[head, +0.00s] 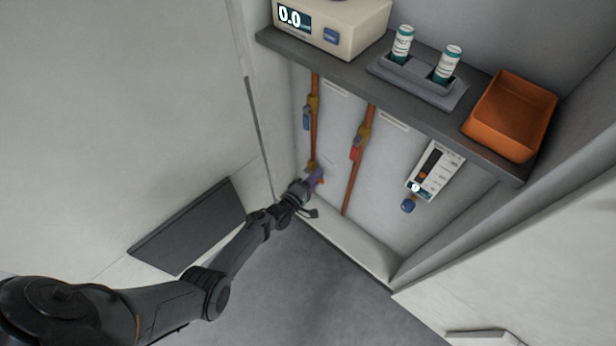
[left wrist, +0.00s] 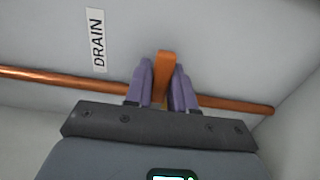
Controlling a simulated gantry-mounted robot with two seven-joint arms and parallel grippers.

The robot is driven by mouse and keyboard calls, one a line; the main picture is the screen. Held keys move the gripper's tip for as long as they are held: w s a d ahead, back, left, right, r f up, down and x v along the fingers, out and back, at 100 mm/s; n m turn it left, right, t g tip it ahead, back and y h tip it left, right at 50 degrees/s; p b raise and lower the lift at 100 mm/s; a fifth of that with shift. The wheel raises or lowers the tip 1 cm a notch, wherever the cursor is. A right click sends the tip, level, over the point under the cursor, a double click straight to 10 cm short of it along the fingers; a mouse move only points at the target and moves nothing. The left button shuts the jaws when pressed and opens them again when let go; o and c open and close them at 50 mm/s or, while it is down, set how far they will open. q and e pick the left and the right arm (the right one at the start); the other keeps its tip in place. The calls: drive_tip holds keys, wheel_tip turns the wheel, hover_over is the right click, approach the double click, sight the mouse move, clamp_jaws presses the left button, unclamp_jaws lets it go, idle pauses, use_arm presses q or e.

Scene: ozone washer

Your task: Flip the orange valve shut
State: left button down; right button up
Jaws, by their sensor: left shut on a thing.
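The orange valve handle (left wrist: 164,68) stands between the two purple fingers of my left gripper (left wrist: 163,85) in the left wrist view. The fingers are shut on it. The handle points across the copper pipe (left wrist: 60,79) that runs behind it. A white label reading DRAIN (left wrist: 97,41) is on the wall beside it. In the head view my left gripper (head: 315,178) is at the lower end of the left copper pipe, and a little orange shows beside its fingers. My right gripper is not in view.
A grey shelf (head: 365,78) overhangs the pipes, with a scale (head: 345,30), bottles in a holder and an orange tray (head: 510,114) on it. Blue (head: 306,118) and red (head: 356,152) valve handles and a flow meter (head: 435,170) are on the wall. The floor in front is clear.

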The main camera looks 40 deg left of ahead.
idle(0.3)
use_arm(q)
drive_tip(key=c, duration=1)
unclamp_jaws()
drive_tip(key=shift+c, duration=0.2)
drive_tip(key=shift+s+r+p, duration=0.1)
drive_tip(key=shift+s+p, duration=0.15)
drive_tip(key=shift+p, duration=0.05)
drive_tip(key=s+a+p, duration=0.1)
drive_tip(key=s+p, duration=0.3)
drive_tip(key=s, duration=0.6)
drive_tip(key=shift+s+p, duration=0.15)
drive_tip(key=shift+p, duration=0.2)
